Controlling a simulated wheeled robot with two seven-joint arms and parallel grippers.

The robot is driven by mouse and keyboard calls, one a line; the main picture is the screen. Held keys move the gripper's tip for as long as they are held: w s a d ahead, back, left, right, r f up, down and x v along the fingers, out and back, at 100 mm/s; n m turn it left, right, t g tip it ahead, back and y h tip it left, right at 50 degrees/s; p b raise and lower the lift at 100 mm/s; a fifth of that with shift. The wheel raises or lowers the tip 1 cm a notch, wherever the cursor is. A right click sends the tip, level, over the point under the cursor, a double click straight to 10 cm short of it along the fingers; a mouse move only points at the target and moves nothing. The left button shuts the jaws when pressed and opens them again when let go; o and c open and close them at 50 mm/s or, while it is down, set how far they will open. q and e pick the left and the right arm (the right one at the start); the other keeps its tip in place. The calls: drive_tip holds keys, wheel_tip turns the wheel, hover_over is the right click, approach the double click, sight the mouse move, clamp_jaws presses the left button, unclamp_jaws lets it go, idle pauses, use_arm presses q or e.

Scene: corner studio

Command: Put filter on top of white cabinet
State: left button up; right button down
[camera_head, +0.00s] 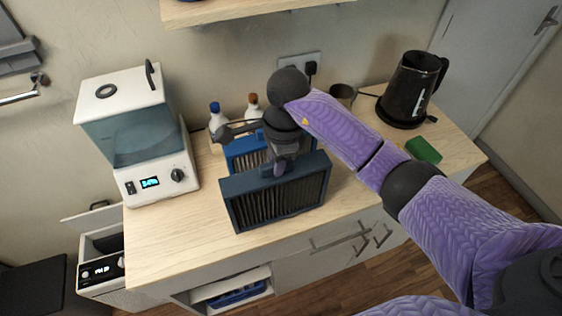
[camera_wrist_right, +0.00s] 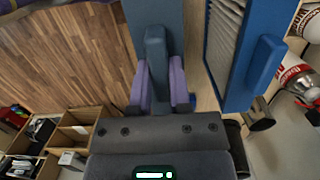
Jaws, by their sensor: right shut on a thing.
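My right gripper (camera_head: 281,166) comes in from the right and is shut on the handle of a dark blue framed filter (camera_head: 233,190) with grey pleats. The filter is upright at the front of the wooden worktop; I cannot tell whether its bottom edge touches. In the right wrist view, the purple fingers (camera_wrist_right: 158,85) clasp the filter's blue handle (camera_wrist_right: 155,50). A second, brighter blue filter (camera_head: 240,147) stands just behind, partly hidden; it also shows in the wrist view (camera_wrist_right: 243,50). The white cabinet (camera_head: 290,272) has drawers below the worktop (camera_head: 165,255). My left gripper is not in view.
A white appliance (camera_head: 160,172) stands left, and bottles (camera_head: 217,120) stand behind the filters. A metal cup (camera_head: 343,94), black kettle (camera_head: 408,90) and green sponge (camera_head: 423,150) are at the right. A wall shelf (camera_head: 230,10) hangs above. The worktop's front left is clear.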

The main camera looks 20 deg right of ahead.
drive_tip(key=shift+f, duration=1.2)
drive_tip(key=c, duration=0.6)
unclamp_jaws()
drive_tip(key=r, duration=0.4)
drive_tip(key=d+r, duration=0.1)
drive_tip(key=r, duration=0.7)
drive_tip(key=shift+d+r, duration=0.2)
